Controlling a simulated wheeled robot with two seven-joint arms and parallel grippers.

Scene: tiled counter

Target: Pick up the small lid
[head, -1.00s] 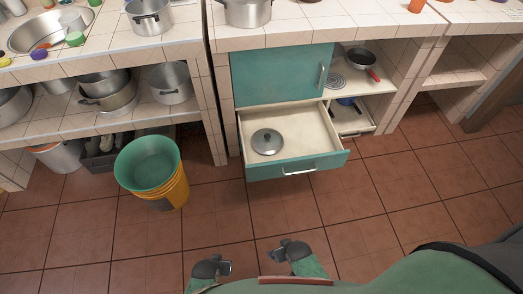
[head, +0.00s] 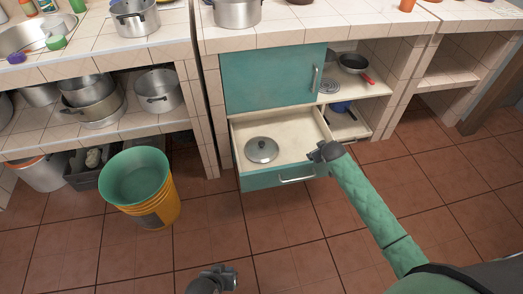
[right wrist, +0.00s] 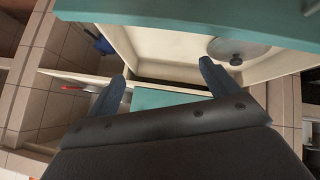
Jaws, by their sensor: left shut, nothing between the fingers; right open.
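The small lid (head: 262,150) is a round grey metal lid with a dark knob. It lies knob up in the open drawer (head: 290,128), toward the left side. It also shows in the right wrist view (right wrist: 240,50) at the upper right, partly cut by a teal panel. My right gripper (head: 318,152) is open and empty near the drawer's right front corner, to the right of the lid and apart from it. In the right wrist view its two fingers (right wrist: 162,78) are spread. My left gripper (head: 228,276) is shut and empty, low over the floor in front of the drawer.
A teal cabinet door (head: 272,78) is above the drawer. The drawer's front panel has a silver handle (head: 297,179). A green and yellow bucket stack (head: 150,210) stands on the floor to the left. Shelves at right hold a pan (head: 354,63). The tiled floor in front is mostly clear.

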